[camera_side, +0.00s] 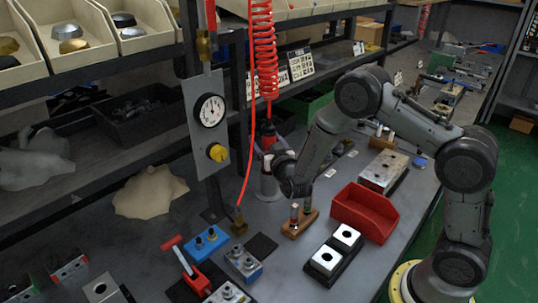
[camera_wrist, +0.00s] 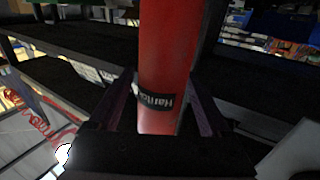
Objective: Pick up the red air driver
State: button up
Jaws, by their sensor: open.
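The red air driver (camera_side: 268,129) stands upright under the coiled red hose in the side view, with its lower part in a grey holder (camera_side: 268,185). In the wrist view the driver (camera_wrist: 165,60) is a large red cylinder with a black label, running down between my two dark fingers. My gripper (camera_side: 267,156) is at the driver's height, its fingers on either side of the red body in the wrist view (camera_wrist: 163,112). The fingers are open, with a narrow gap showing beside the driver. Part of the driver is hidden behind my gripper in the side view.
A panel with a gauge (camera_side: 210,110) and yellow knob (camera_side: 217,153) stands left of the driver. A red bin (camera_side: 365,211), a wooden stand (camera_side: 300,223) and white-topped valve blocks (camera_side: 335,254) are on the bench in front. Shelves rise behind.

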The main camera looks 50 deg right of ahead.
grip_shut()
jog(key=shift+w+r, duration=0.1)
jog(key=shift+r, duration=0.1)
dwell(0.5)
jog(key=shift+r, duration=0.1)
